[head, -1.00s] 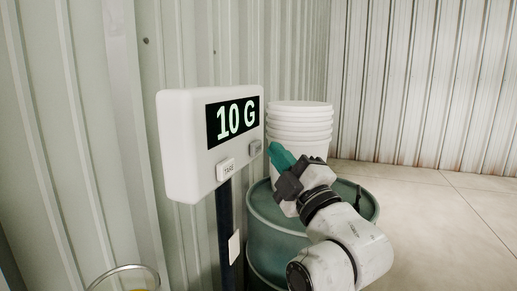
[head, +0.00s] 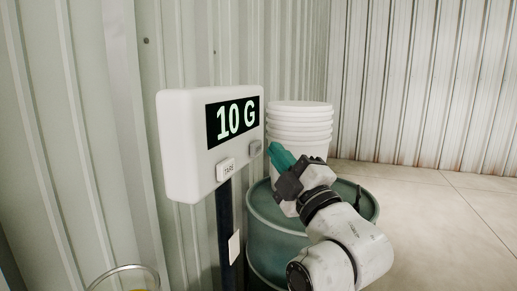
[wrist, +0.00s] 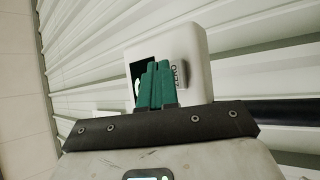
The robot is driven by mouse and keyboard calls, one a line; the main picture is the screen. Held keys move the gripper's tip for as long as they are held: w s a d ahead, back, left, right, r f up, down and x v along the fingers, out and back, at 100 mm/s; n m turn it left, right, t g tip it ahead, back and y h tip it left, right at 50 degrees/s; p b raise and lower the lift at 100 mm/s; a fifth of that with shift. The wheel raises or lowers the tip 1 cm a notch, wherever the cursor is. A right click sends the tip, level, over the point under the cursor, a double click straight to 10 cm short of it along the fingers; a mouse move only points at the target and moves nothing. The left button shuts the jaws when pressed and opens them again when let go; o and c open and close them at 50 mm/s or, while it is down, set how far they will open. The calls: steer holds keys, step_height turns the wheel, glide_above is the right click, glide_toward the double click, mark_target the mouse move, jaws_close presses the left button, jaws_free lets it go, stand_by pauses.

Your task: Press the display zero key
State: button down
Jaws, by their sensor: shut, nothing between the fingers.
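The white display box (head: 185,150) stands on a dark post at the left of centre in the head view and reads "10 G". Its grey zero key (head: 256,148) is at the lower right of the front face, and the white TARE key (head: 226,169) is lower left. My gripper (head: 271,148) is shut and empty, its teal fingertips just right of the zero key; I cannot tell whether they touch. In the wrist view the zero key (wrist: 181,72) shows to the right of the teal fingers, on the display box (wrist: 192,42).
A stack of white buckets (head: 300,115) stands behind my gripper. A green drum (head: 262,235) is below it. A corrugated wall (head: 90,120) runs close behind the display. Open floor (head: 450,220) lies to the right.

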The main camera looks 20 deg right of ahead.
steer(key=shift+w+a, duration=0.1)
steer(key=shift+a, duration=0.1)
steer(key=shift+w+a, duration=0.15)
steer(key=shift+w+a, duration=0.25)
steer(key=shift+a, duration=0.15)
stand_by(1.1)
steer(key=shift+d, duration=0.1)
steer(key=shift+s+d+b, duration=0.3)
steer(key=shift+s+d, duration=0.2)
steer(key=shift+d, duration=0.1)
steer(key=shift+s+d+b, duration=0.25)
steer(key=shift+s+d, duration=0.5)
steer(key=shift+d, duration=0.3)
steer(key=shift+s+d+b, duration=0.2)
steer(key=shift+s+d, duration=0.55)
steer(key=shift+d, duration=0.25)
